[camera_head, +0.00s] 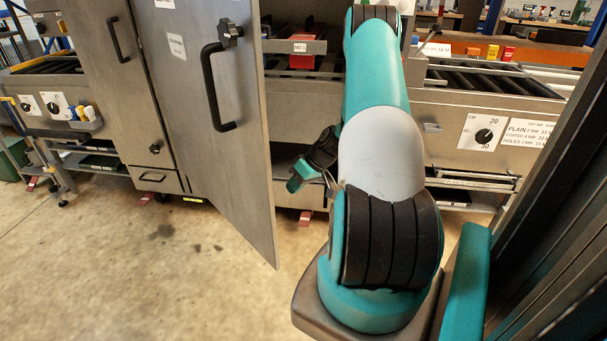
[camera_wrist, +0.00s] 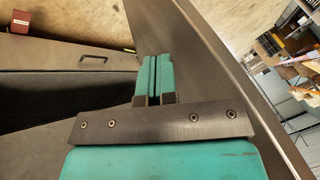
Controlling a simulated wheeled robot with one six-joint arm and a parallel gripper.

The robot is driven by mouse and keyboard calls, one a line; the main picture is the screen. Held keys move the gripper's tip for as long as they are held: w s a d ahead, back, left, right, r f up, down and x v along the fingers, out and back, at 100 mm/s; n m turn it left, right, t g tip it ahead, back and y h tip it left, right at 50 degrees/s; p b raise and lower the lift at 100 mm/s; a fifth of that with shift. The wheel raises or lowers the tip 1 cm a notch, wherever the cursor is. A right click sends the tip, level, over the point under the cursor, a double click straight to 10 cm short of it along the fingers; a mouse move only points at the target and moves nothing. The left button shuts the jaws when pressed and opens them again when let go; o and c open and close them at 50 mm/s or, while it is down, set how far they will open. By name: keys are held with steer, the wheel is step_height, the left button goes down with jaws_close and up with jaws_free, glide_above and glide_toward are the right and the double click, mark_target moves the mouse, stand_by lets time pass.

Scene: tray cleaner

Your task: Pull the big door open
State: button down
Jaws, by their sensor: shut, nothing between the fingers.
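The big door (camera_head: 210,100) is a grey metal panel standing ajar, swung out from the machine toward me. It has a black bar handle (camera_head: 214,88) and a black knob (camera_head: 230,32) on its outer face. My gripper (camera_head: 304,178) is to the right of the door's free edge, on its inner side, apart from the handle. In the wrist view my gripper (camera_wrist: 154,72) has its teal fingers together and empty, with the door panel (camera_wrist: 220,70) close beside them on the right. Whether the fingers touch the door cannot be told.
A second grey door with a handle (camera_head: 118,40) is at the left. The machine's right side has a dial panel (camera_head: 484,134) and rollers (camera_head: 490,78). A dark post (camera_head: 560,200) stands at the right. The floor (camera_head: 120,270) before the door is clear.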

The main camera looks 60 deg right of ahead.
steer(key=shift+w+a+f+p, duration=0.1)
steer(key=shift+w+a, duration=0.15)
steer(key=shift+a, duration=0.45)
steer(key=shift+w+a+f+p, duration=0.1)
steer(key=shift+w+a, duration=0.1)
steer(key=shift+a, duration=0.5)
steer(key=shift+w+a+f+p, duration=0.1)
steer(key=shift+w+a, duration=0.15)
steer(key=shift+a, duration=0.45)
